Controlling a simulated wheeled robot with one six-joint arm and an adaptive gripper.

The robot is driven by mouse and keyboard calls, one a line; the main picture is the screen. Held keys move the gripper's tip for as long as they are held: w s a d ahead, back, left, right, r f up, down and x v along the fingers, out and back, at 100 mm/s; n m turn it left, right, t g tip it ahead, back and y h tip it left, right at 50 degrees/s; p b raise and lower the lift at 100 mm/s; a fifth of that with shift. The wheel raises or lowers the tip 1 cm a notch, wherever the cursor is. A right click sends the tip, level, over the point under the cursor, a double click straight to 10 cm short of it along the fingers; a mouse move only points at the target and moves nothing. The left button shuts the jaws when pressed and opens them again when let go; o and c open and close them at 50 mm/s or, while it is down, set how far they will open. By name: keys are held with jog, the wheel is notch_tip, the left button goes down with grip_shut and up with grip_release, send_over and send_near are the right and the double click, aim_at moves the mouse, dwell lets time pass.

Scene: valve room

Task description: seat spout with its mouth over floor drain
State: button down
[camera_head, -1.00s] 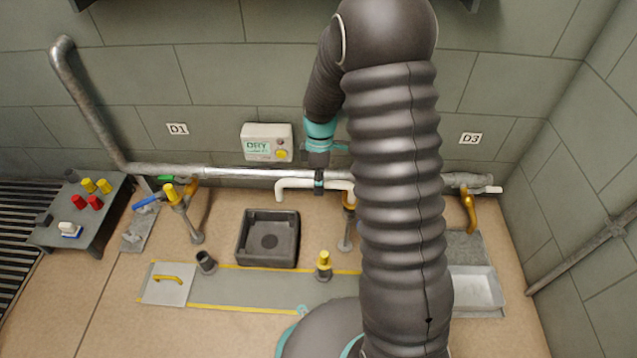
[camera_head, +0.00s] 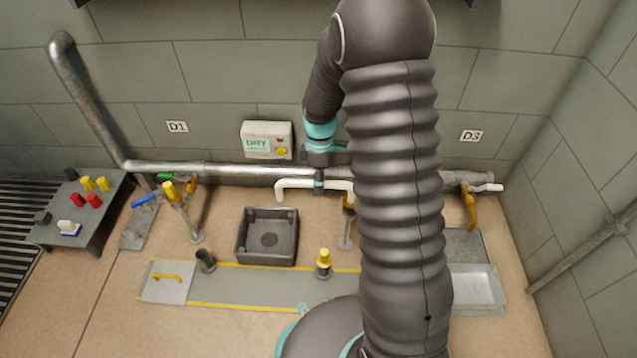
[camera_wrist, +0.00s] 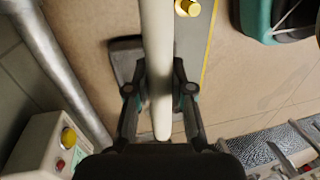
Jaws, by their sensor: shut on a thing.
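The spout (camera_head: 297,183) is a white pipe held level in front of the wall pipe. Its left end bends down to an open mouth; my arm hides where its right part ends. My gripper (camera_head: 319,184) is shut on it from above. In the wrist view the spout (camera_wrist: 157,40) runs upright between the two fingers of my gripper (camera_wrist: 158,92). A dark square basin (camera_head: 243,240) with a round dark spot in its floor, which looks like the floor drain, lies below and left of the gripper.
A grey pipe (camera_head: 250,171) runs along the wall. A yellow-capped stub (camera_head: 323,265), a short dark stub (camera_head: 205,260) and a valve post (camera_head: 190,225) stand around the basin. A grey shelf (camera_head: 98,225) with caps is left. A metal tray (camera_head: 475,290) is right.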

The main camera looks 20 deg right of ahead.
jog(key=shift+f, duration=0.4)
dwell(0.5)
jog(key=shift+c, duration=2.3)
grip_release()
jog(key=shift+r, duration=0.15)
jog(key=shift+r+p, duration=2.5)
jog(key=shift+r, duration=1.15)
